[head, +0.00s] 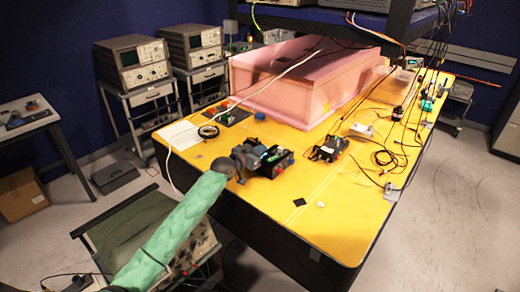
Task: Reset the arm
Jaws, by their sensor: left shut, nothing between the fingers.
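My left arm, in a green sleeve, reaches in from the bottom left of the head view. Its gripper (262,157) is at the front left part of the yellow table (330,222), over or beside a dark device with red parts (284,161). The gripper is shut and holds nothing. Whether it touches the device or the table cannot be told. My right gripper is not in view.
A pink foam enclosure (290,85) stands at the back of the table. A small black device (328,148) and loose cables lie to the right. The table's front right is mostly clear.

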